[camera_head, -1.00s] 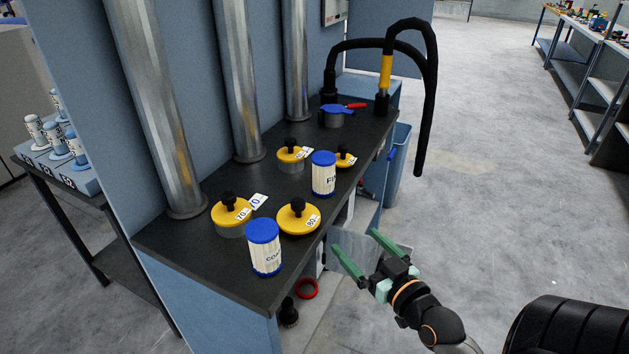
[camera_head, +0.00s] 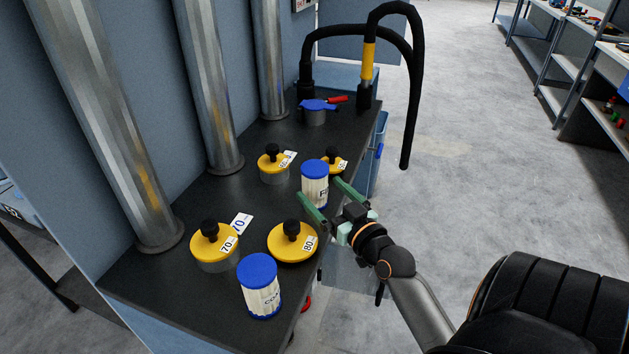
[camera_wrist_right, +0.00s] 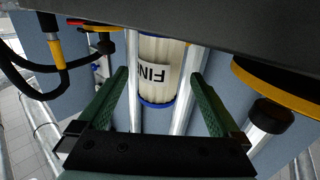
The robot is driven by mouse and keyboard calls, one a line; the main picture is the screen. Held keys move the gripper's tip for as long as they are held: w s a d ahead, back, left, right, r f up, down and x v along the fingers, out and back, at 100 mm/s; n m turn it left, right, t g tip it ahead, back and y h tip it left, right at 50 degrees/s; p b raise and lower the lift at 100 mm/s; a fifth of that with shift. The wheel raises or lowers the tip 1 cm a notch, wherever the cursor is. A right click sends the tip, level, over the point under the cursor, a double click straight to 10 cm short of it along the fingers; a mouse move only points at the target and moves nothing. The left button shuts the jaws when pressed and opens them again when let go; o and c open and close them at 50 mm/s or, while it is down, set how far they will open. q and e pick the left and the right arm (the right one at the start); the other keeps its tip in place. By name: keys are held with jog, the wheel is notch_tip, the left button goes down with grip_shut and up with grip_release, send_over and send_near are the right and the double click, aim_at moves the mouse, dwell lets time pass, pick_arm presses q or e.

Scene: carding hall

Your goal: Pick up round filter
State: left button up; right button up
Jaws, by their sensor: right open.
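Two round pleated filters with blue caps stand upright on the dark bench. The one marked FINE (camera_head: 315,187) is mid-bench near the right edge; the other (camera_head: 260,290), its label starting "Coa", is at the front. My right gripper (camera_head: 316,188) is open and empty at the FINE filter, its green fingers pointing at it from the bench's right side. In the right wrist view the FINE filter (camera_wrist_right: 160,52) appears upside down, framed between the spread fingertips (camera_wrist_right: 160,73). I cannot tell whether it stands fully between them. My left gripper is not in view.
Yellow lids with black knobs stand close around: 70 (camera_head: 212,246), 80 (camera_head: 292,242), one behind left (camera_head: 273,162) and one behind right (camera_head: 334,161). Metal pipes (camera_head: 208,90) line the left side. A black hose (camera_head: 409,110) arches at the far end.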

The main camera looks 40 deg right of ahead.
jog(key=shift+w+d, duration=0.1)
jog(key=shift+w, duration=0.55)
jog(key=w, duration=0.2)
jog(key=w+d, duration=0.1)
jog(key=w, duration=0.1)
jog(key=shift+r+p, duration=0.25)
jog(key=shift+p, duration=0.05)
jog(key=shift+w, duration=0.6)
jog(key=shift+c, duration=0.2)
